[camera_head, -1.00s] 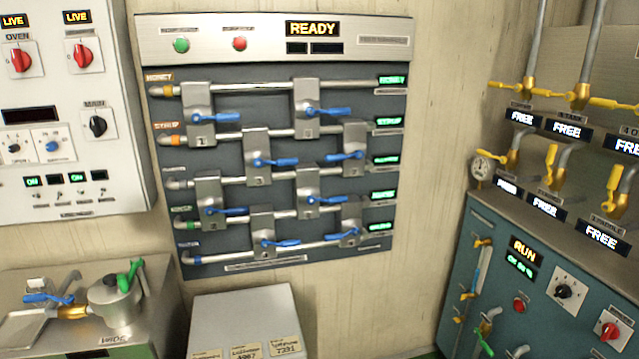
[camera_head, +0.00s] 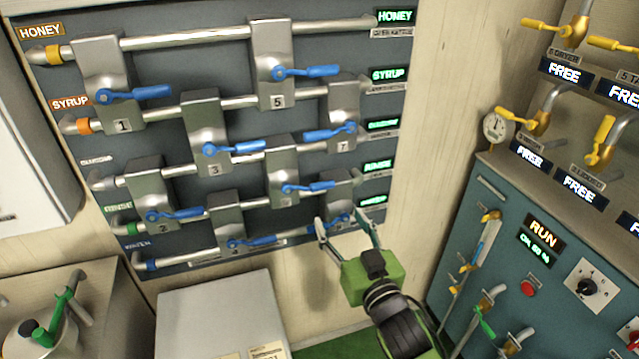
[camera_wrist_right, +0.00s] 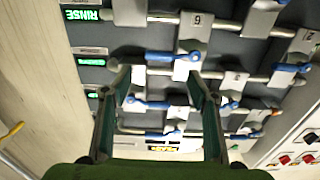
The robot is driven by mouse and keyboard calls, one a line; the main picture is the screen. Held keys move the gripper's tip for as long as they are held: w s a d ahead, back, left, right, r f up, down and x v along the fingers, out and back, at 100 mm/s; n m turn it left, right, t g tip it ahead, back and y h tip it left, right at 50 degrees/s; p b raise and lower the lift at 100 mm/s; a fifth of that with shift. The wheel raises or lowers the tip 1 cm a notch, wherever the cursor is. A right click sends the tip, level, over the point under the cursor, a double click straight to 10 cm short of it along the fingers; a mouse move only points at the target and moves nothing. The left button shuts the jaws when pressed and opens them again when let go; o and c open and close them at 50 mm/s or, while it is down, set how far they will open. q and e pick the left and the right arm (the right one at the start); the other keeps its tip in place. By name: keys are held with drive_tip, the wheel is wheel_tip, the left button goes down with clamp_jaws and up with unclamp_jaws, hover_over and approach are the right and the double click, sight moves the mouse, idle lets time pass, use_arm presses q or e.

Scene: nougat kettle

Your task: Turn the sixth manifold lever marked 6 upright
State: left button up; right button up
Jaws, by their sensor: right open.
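The blue lever of valve 6 (camera_head: 308,188) lies nearly level on its grey valve block (camera_head: 283,160), its handle pointing right in the head view. In the upside-down right wrist view the label 6 (camera_wrist_right: 197,20) shows, and its blue lever (camera_wrist_right: 168,57) lies across the space between my fingers, pointing left. My right gripper (camera_head: 344,221) is open and empty, low and to the right of lever 6 in the head view. It partly covers the lower right valve there. I see no contact with lever 6. My left gripper is out of view.
Other blue levers sit close around: lever 7 (camera_head: 330,133) above right, lever 5 (camera_head: 308,71) higher up, lever 3 (camera_head: 235,148) to the left. A grey box (camera_head: 215,310) stands below the panel. A teal cabinet (camera_head: 520,190) with yellow valves is at right.

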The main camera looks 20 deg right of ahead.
drive_tip(key=shift+w+a+p, duration=0.2)
drive_tip(key=shift+w+p, duration=1)
drive_tip(key=shift+w, duration=5)
drive_tip(key=c, duration=0.4)
clamp_jaws()
